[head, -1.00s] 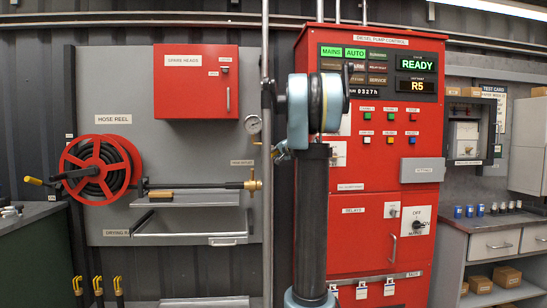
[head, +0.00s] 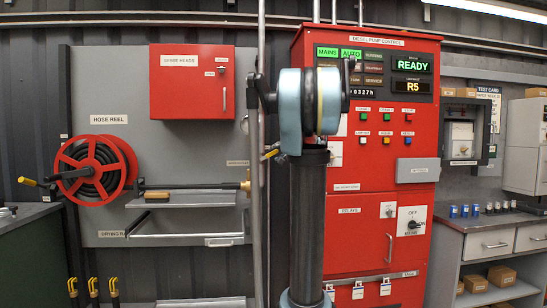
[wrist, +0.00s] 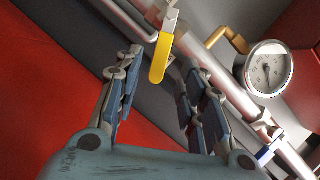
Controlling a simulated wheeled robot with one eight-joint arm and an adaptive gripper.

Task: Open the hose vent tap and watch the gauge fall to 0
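My gripper (wrist: 161,66) is open in the wrist view, its two blue-grey fingers spread. A yellow tap lever (wrist: 160,58) on a pale pipe lies between the fingertips, with no clear contact. A round white gauge (wrist: 267,69) is to the right of the fingers, and its reading is too small to tell. A second yellow-brown handle or fitting (wrist: 228,40) sits beside the gauge. No label shows which one is the hose vent tap.
The hose reel (head: 93,170) and its nozzle pipe (head: 195,186) are on the grey board at left. The red spare heads box (head: 192,82) is above them. The red pump control cabinet (head: 365,240) stands just right of the pipes, close behind my arm.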

